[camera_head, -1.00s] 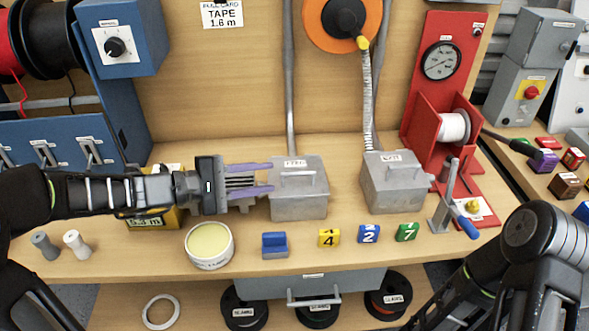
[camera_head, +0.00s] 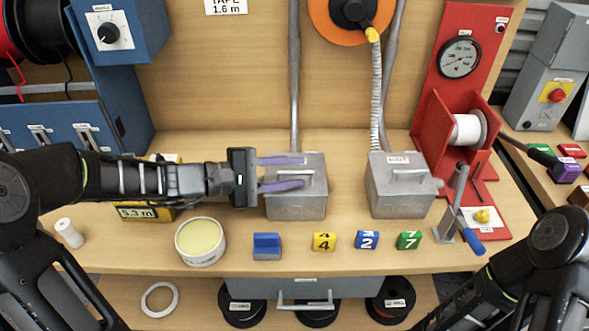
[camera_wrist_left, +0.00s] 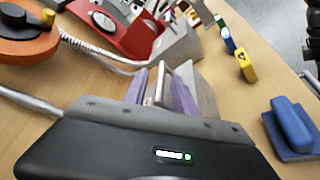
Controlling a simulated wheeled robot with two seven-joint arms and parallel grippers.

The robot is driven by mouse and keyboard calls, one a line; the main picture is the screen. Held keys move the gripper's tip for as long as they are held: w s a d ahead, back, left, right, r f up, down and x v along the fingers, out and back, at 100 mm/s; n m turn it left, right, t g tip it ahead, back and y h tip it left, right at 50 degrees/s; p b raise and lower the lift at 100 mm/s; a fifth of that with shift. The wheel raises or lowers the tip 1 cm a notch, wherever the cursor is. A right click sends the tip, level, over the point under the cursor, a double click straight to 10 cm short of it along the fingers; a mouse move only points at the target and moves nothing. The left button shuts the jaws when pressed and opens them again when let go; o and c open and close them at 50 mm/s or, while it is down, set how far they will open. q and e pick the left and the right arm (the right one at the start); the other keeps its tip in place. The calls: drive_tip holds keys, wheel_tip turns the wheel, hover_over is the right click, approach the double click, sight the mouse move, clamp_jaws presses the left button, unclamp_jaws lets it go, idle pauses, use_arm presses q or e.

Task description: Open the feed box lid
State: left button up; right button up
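Two grey metal boxes with lid handles stand on the bench. The left one, which I take as the feed box (camera_head: 296,206), has its lid down; its label is not readable now. Its bar handle (camera_head: 299,176) is on top. My left gripper (camera_head: 304,172) reaches in from the left over that lid. Its two purple fingers are spread apart, with the tips at the handle. In the left wrist view the gripper (camera_wrist_left: 165,88) has its fingers on either side of grey metal; I see no firm closing on it. My right arm is at lower right, its gripper outside the view.
The second grey box (camera_head: 400,198) stands to the right, near a red reel stand (camera_head: 468,70) and a blue-handled lever (camera_head: 472,240). In front are a round tin (camera_head: 200,241), a blue block (camera_head: 267,246) and number blocks (camera_head: 324,242). A conduit rises behind the left box.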

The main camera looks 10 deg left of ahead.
use_arm(q)
drive_tip(key=shift+c, duration=0.5)
clamp_jaws()
idle(0.8)
